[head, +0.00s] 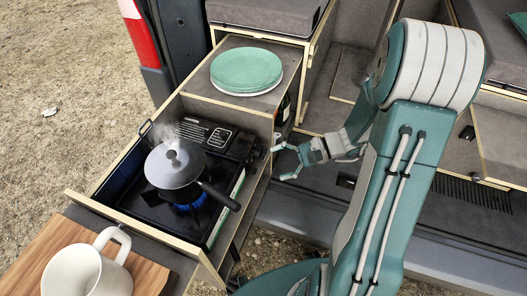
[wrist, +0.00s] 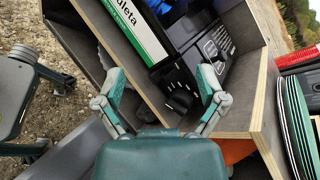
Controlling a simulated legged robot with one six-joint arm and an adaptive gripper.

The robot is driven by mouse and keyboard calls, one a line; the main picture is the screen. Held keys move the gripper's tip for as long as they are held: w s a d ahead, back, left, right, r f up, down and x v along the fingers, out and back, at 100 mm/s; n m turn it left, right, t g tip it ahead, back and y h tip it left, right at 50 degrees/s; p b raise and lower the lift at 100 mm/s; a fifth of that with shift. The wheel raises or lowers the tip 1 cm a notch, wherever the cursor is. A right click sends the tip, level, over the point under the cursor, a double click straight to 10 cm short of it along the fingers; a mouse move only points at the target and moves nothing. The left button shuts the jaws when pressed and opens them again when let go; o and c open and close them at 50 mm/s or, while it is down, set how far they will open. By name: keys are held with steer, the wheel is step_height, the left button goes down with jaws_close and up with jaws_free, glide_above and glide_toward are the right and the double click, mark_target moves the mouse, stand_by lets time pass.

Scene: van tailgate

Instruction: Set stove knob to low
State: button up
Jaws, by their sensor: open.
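A black camping stove (head: 135,203) sits in the pulled-out drawer. A grey lidded pot (head: 174,165) stands on it, steaming, over a blue flame (head: 190,205). The stove knob looks like a dark round shape (wrist: 181,101) on the stove's front face in the wrist view; its setting cannot be read. In the head view the knob cannot be made out. My gripper (head: 283,162) is open beside the drawer's right side. In the wrist view my gripper (wrist: 160,76) has its fingers spread, with the knob and the drawer's wooden edge seen between them. No contact with the knob is visible.
Green plates (head: 246,67) are stacked on the cabinet top behind the stove. A white mug (head: 85,272) stands on a wooden board (head: 50,248) in front. The drawer's plywood wall (wrist: 138,78) runs close to my fingers. The pot handle (head: 221,197) points toward my arm.

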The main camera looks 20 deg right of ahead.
mark_target(264, 152)
steer(key=w+d+f+m+t, duration=0.4)
steer(key=d+f+m+t, duration=0.4)
steer(key=f+t, duration=0.1)
steer(key=shift+y, duration=0.3)
steer(key=x, duration=1.1)
steer(key=shift+s+a, duration=0.25)
steer(key=shift+s, duration=0.1)
steer(key=c, duration=1.1)
